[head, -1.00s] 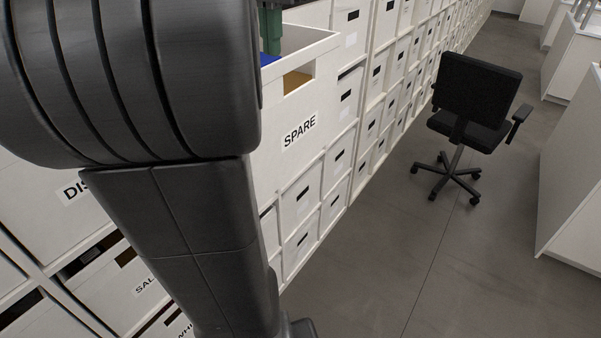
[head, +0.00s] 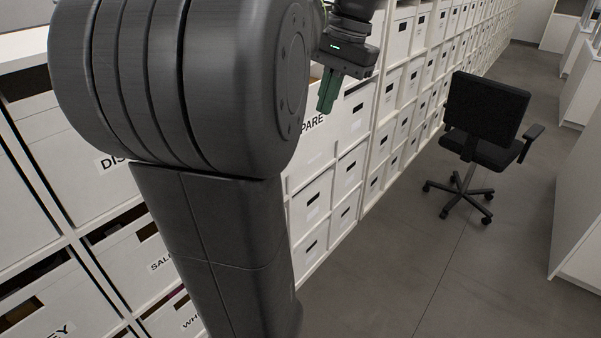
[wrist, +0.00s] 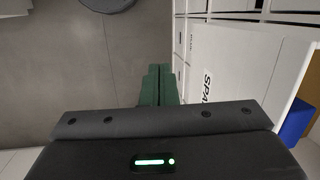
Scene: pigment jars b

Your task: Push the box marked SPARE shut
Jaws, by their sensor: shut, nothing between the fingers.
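The white box marked SPARE (head: 340,132) is partly hidden behind my arm and gripper in the head view. In the wrist view, its white front (wrist: 238,62) with the label lies to the right of the fingers. Its open top shows there, with a blue thing (wrist: 298,121) inside, so it stands at least partly out. My gripper (head: 326,106) is shut and empty, with its green fingers pointing down in front of the box's label side. The fingers also show in the wrist view (wrist: 158,84). I cannot tell whether they touch the front.
White shelving with labelled boxes (head: 135,250) runs along the left and away to the back. A black office chair (head: 483,125) stands on the grey floor to the right, with white cabinets (head: 585,190) beyond it. The floor (head: 380,270) between is clear.

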